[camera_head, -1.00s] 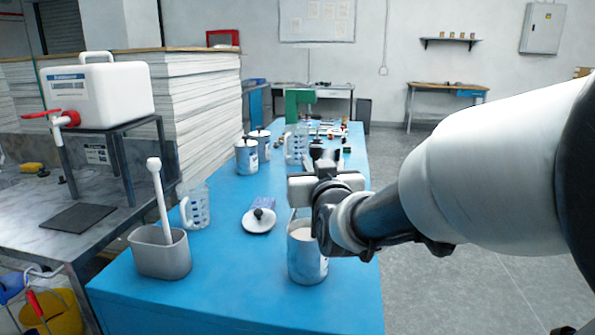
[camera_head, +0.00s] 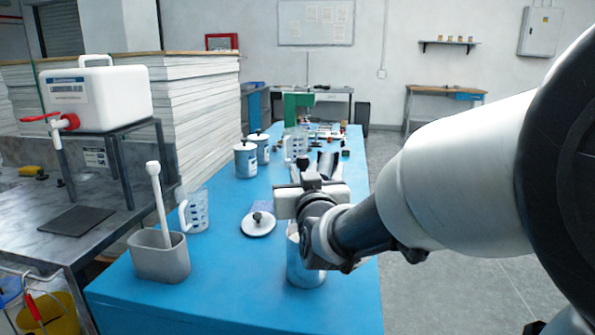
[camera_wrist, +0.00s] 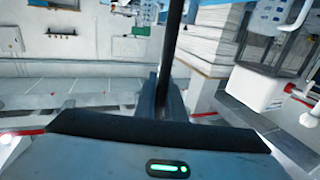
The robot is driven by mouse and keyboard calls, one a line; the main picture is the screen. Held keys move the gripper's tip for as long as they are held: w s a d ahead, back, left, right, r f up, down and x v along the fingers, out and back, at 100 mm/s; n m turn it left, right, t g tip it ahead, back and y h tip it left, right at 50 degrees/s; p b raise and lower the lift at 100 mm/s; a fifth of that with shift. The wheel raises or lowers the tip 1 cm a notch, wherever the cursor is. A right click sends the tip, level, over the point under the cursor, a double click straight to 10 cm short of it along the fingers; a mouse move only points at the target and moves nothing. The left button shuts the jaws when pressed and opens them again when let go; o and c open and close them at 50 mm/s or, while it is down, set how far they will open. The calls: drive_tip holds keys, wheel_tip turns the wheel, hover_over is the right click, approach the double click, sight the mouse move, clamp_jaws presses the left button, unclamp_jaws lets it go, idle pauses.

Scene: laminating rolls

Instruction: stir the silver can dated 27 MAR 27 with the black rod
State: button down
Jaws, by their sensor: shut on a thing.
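An open silver can (camera_head: 303,272) stands near the front of the blue table, partly hidden by my arm. Its date is not readable. My gripper (camera_head: 325,163) is above and beyond the can in the head view. In the wrist view my gripper (camera_wrist: 163,98) is shut on the black rod (camera_wrist: 172,45), which runs up out of the picture. The rod's far end is not visible, so I cannot tell whether it is in the can. A round lid with a black knob (camera_head: 258,224) lies left of the can.
A grey holder (camera_head: 160,258) with a white rod (camera_head: 158,200) stands at the front left, with a clear measuring jug (camera_head: 196,212) behind it. Lidded cans (camera_head: 246,160) stand farther back. The blue table's front (camera_head: 230,295) is clear.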

drive_tip(key=shift+d, duration=0.55)
wheel_tip(320, 180, up, 12)
drive_tip(key=p, duration=0.6)
drive_tip(key=shift+p, duration=0.4)
idle(0.5)
drive_tip(key=shift+r+p, duration=0.95)
drive_tip(key=shift+r, duration=1.05)
